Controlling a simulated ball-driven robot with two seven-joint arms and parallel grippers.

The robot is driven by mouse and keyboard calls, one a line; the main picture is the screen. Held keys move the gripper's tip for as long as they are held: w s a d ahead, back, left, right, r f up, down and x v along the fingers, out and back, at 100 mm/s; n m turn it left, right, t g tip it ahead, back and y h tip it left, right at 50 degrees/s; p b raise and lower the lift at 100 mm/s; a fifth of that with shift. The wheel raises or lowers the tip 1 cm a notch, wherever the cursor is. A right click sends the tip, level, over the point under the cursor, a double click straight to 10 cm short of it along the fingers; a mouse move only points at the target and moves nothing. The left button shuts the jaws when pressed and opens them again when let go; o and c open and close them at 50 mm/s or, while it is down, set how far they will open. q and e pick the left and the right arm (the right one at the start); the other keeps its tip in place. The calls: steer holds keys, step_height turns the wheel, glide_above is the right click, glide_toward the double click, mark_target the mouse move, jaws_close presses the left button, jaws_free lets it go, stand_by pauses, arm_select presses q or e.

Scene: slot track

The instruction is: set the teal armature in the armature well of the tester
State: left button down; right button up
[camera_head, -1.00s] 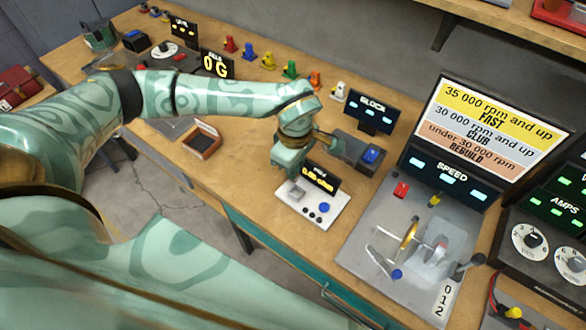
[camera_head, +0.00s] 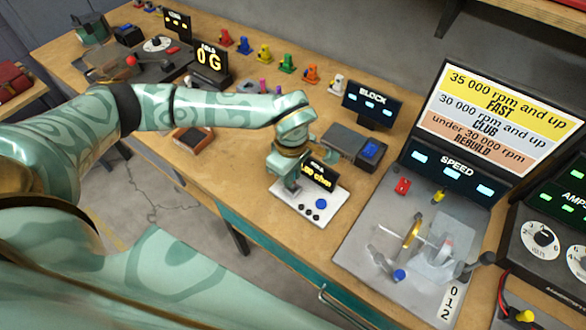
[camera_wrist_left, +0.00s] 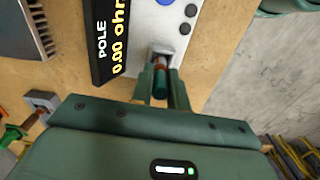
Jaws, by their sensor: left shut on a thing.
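The tester is a white box (camera_head: 309,208) with a black POLE display, a blue button and several dark ones. It stands on the bench below my left gripper (camera_head: 291,188). In the left wrist view the gripper (camera_wrist_left: 160,92) is shut on the teal armature (camera_wrist_left: 160,83), with a reddish-brown and silver part on the tester side. The armature's far end is at the grey well block (camera_wrist_left: 160,52) on the tester's white top (camera_wrist_left: 155,22). I cannot tell how deep it sits. The display reads 0.00 ohm in the wrist view. My right gripper is not in view.
A dark block with a blue button (camera_head: 370,149) and the BLOCK display (camera_head: 373,103) stand behind the tester. The grey SPEED rig (camera_head: 385,215) is to the right. A brown tray (camera_head: 193,139) is to the left. Colored figures line the wall side.

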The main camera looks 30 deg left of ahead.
arm_select(q)
steer(key=shift+f, duration=0.7)
steer(key=shift+f, duration=0.15)
steer(key=c, duration=1.3)
jaws_free()
step_height(320, 180, up, 16)
steer(key=shift+r+p, duration=0.15)
steer(key=shift+p, duration=0.85)
steer(key=shift+s, duration=0.1)
